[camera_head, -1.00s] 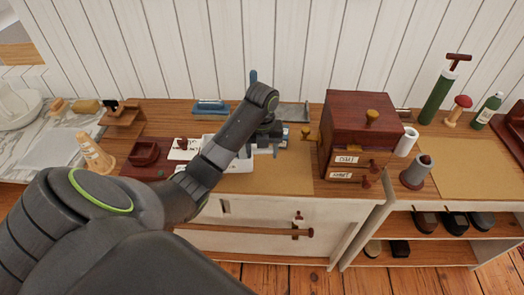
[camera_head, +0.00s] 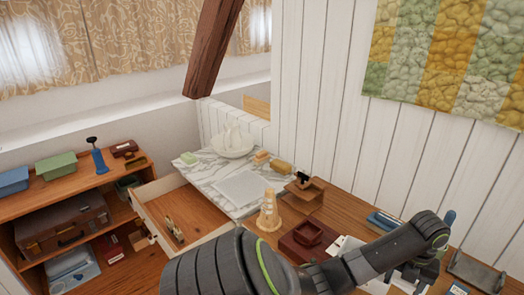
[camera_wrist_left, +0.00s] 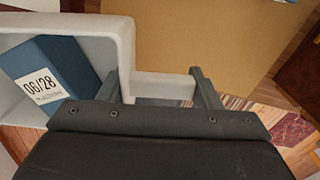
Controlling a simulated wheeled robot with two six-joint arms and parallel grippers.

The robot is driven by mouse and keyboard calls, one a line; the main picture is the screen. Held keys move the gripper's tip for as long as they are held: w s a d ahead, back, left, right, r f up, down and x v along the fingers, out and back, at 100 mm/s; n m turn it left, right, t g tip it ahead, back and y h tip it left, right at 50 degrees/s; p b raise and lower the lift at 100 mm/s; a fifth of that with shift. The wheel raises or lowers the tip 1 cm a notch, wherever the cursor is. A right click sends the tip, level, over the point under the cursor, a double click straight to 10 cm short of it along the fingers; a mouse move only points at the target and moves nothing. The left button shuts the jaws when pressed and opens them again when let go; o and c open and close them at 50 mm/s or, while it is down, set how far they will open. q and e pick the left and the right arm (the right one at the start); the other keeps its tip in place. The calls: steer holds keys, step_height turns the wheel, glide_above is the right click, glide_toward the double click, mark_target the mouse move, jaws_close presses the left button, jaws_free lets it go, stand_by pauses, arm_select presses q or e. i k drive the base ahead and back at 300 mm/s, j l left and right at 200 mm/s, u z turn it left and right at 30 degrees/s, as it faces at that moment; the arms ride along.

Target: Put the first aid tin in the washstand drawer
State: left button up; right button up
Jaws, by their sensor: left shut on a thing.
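My left gripper (camera_head: 418,272) is low at the right of the head view, over the wooden worktop. In the left wrist view its fingers (camera_wrist_left: 158,88) are shut on the side of a white open container (camera_wrist_left: 126,40). A blue box (camera_wrist_left: 55,75) with a label reading 06/28 sits inside that container. I cannot make out a thing clearly marked as the first aid tin. The washstand has a marble top (camera_head: 215,172), and its drawer (camera_head: 160,208) stands open at the left. A small item (camera_head: 173,230) lies in the drawer. My right gripper is out of view.
A timber brace (camera_head: 212,48) slants down above. Shelves (camera_head: 75,200) with a suitcase are at the left.

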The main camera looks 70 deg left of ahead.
mark_target(177, 207)
steer(key=j+u, duration=0.4)
steer(key=k+j+u, duration=0.1)
steer(key=j+u, duration=0.65)
steer(key=i+j+u, duration=0.1)
steer(key=j, duration=0.3)
steer(key=j+u, duration=0.1)
steer(key=j, duration=0.3)
steer(key=i+j, duration=0.2)
steer(key=j, duration=0.15)
steer(key=i+j+u, duration=0.15)
steer(key=j, duration=0.25)
steer(key=i+j, duration=0.1)
steer(key=j, duration=0.35)
steer(key=i+j, duration=0.1)
steer(key=j, duration=0.4)
